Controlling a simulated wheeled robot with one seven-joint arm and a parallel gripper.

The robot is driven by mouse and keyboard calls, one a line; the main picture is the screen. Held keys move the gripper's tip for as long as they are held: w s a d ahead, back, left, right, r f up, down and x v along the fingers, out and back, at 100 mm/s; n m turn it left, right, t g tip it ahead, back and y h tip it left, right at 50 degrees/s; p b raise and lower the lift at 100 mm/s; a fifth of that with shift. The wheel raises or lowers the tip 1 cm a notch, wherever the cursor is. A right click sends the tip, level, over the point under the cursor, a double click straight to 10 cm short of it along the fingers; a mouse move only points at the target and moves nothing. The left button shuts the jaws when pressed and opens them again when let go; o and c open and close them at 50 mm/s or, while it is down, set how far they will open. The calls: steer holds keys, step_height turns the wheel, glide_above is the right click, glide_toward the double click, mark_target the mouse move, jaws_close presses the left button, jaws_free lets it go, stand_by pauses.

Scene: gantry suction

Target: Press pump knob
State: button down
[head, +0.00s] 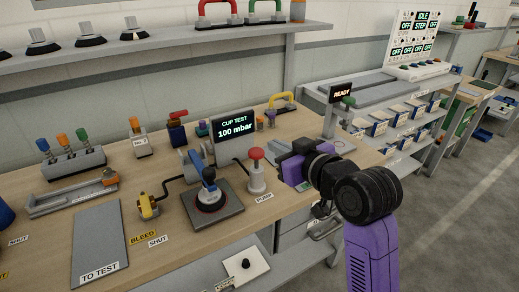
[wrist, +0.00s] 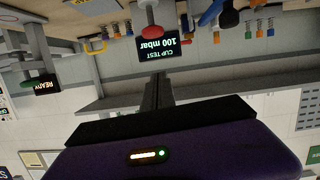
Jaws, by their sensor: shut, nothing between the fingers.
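The pump has a red knob (head: 256,154) on a pale cylindrical body (head: 257,178), with a PUMP label at its foot on the bench. My gripper (head: 281,168) is just to the right of the pump in the head view, with its purple body behind it. My gripper's closed fingers (wrist: 157,92) show in the wrist view, with nothing between them. The wrist view is upside down; the red knob (wrist: 152,32) appears ahead of the fingertips, with a visible gap. The cup test display (head: 233,128) reads 100 mbar.
A blue-handled suction cup (head: 209,190) stands on a dark plate left of the pump. A yellow bleed valve (head: 148,206) is further left. A yellow handle (head: 282,101) and small coloured parts stand behind. A READY sign (head: 342,92) is at the right.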

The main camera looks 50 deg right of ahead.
steer(key=w+d+f, duration=0.3)
steer(key=w+f, duration=0.3)
steer(key=w, duration=0.2)
steer(key=shift+w+f, duration=0.2)
steer(key=shift+w, duration=0.1)
steer(key=shift+f+b, duration=0.75)
steer(key=shift+f, duration=1.3)
steer(key=s+a+r+p, duration=0.2)
steer(key=s+a+r, duration=0.1)
steer(key=s+r, duration=0.4)
steer(key=shift+s+r+p, duration=0.15)
steer(key=shift+s+p, duration=0.25)
steer(key=shift+s, duration=0.7)
